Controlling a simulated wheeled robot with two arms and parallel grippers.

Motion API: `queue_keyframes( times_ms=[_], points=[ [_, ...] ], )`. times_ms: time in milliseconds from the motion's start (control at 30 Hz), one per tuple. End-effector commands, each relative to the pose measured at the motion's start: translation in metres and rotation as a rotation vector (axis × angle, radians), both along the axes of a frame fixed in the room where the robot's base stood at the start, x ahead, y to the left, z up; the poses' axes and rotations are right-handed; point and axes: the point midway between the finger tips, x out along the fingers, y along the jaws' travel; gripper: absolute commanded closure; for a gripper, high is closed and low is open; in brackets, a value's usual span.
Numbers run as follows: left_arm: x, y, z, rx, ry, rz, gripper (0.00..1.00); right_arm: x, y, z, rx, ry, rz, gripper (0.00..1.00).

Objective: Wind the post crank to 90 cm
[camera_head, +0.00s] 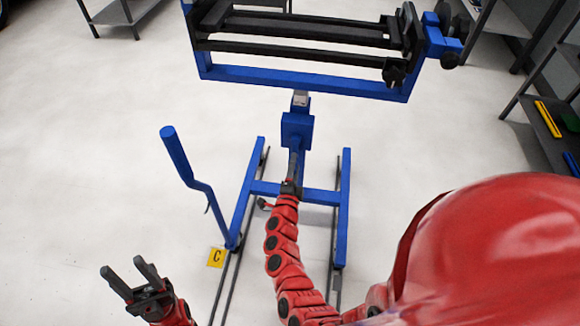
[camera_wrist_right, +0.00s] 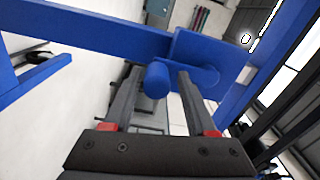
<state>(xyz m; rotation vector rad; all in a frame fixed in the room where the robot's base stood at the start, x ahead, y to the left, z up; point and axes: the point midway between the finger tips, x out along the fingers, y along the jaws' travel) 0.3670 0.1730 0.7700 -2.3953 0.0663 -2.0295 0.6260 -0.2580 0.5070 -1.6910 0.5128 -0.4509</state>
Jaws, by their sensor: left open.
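The blue post (camera_head: 297,130) carries the roll frame above and stands on a blue wheeled base. In the right wrist view the crank handle (camera_wrist_right: 157,80), a short blue round grip, sticks out from a crank arm (camera_wrist_right: 203,75) on the post's blue housing (camera_wrist_right: 207,52). My right gripper (camera_wrist_right: 160,90) has its fingers on either side of the handle, with narrow gaps visible. In the head view my right gripper (camera_head: 294,170) is at the post, and the crank is hidden there. My left gripper (camera_head: 124,265) is open and empty at the lower left. No height scale is readable.
A blue roll frame (camera_head: 300,82) with black rollers tops the post. A bent blue handle (camera_head: 180,160) rises left of the base rails (camera_head: 343,215). A yellow "C" marker (camera_head: 216,257) lies on the floor. Shelves (camera_head: 545,130) stand at right. The left floor is clear.

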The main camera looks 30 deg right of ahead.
Motion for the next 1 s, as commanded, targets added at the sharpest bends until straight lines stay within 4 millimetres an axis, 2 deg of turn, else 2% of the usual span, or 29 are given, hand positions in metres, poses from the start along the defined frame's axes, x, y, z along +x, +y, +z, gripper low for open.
queue_keyframes(
  times_ms=[333,467,1000],
  points=[
    [0.000,0.000,0.000,0.000,0.000,0.000,0.50,-0.001,0.003,-0.002,0.004,0.005,0.006,0.35],
    [0.000,0.000,0.002,0.000,0.000,0.000,0.50,-0.010,0.011,-0.003,0.006,0.005,0.008,0.35],
    [0.000,0.000,0.015,0.000,0.000,0.000,0.50,-0.120,0.083,-0.001,0.003,0.005,0.004,0.35]
  ],
)
